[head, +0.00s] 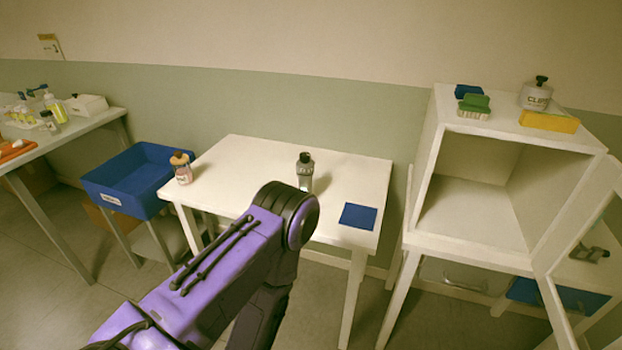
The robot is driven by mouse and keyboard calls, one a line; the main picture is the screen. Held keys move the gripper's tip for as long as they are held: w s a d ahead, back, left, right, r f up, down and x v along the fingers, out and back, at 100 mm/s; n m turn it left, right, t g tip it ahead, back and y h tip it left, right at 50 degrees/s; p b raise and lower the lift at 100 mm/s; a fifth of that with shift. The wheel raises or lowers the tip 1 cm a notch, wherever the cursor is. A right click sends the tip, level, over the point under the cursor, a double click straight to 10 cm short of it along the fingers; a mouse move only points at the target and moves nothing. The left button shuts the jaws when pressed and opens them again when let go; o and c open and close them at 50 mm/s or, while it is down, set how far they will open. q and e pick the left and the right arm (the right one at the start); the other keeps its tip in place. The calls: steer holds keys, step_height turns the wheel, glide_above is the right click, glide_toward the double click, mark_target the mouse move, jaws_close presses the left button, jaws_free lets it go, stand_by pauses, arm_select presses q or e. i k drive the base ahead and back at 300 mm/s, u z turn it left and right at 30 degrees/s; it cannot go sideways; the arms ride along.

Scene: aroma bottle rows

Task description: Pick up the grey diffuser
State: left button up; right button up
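A grey bottle with a dark cap (305,170), which looks like the grey diffuser, stands upright on the white table (240,155) near its middle. My purple arm comes in from the lower left and bends just in front of this bottle, near the table's front edge. Neither of my grippers shows, so I cannot see what they hold.
A pinkish bottle with an orange cap (181,168) stands at the table's left end. A flat blue square (358,216) lies at the front right. A blue crate (127,180) is left of the table. A white open cabinet (470,250) on the right carries a whitish bottle (536,95).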

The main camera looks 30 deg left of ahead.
mark_target(305, 172)
steer(key=u, duration=2.45)
steer(key=i, duration=1.2)
steer(key=z, duration=2.45)
